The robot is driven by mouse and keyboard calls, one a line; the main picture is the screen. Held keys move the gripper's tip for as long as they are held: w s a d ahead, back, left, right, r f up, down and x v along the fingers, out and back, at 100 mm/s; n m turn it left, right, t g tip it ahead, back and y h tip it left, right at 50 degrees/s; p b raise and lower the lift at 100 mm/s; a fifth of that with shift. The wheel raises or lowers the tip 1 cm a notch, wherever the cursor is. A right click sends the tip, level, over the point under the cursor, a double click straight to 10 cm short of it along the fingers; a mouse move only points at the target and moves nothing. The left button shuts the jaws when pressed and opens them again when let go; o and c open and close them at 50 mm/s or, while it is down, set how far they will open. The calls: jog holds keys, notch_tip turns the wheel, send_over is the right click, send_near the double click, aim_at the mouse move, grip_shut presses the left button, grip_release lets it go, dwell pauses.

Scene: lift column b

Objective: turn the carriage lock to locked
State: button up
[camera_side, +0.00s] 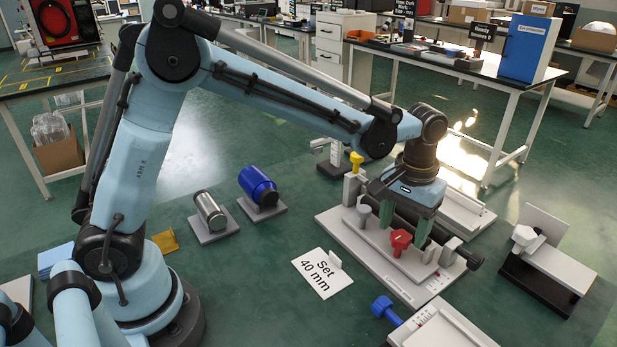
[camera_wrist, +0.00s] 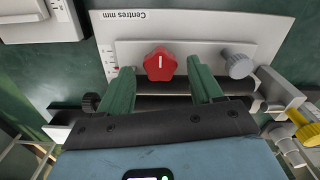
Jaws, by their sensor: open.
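A red lobed knob (camera_side: 400,241) sits on the pale carriage of a slide fixture (camera_side: 336,222) in the side view. I see no lock label on it. In the wrist view the red knob (camera_wrist: 160,66) has a white line that runs nearly up and down in the picture. My gripper (camera_side: 404,234) points down over the fixture. Its two green fingers are open, one on each side of the red knob in the picture. I cannot tell whether they touch it or how far down they reach.
A grey knob (camera_side: 364,214) and a yellow knob (camera_side: 356,160) stand near my gripper. A black handle (camera_side: 472,260) sticks out at the fixture's right end. A "Set 40 mm" card (camera_side: 322,274) lies in front. A blue-knobbed fixture (camera_side: 385,309) stands nearer the camera.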

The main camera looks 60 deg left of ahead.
aim_at(401, 236)
jog(key=shift+f, duration=0.7)
jog(key=shift+c, duration=0.4)
jog(key=c, duration=1)
jog(key=shift+m, duration=2.3)
jog(key=o, duration=1.1)
jog(key=shift+r, duration=0.1)
notch_tip(401, 236, up, 12)
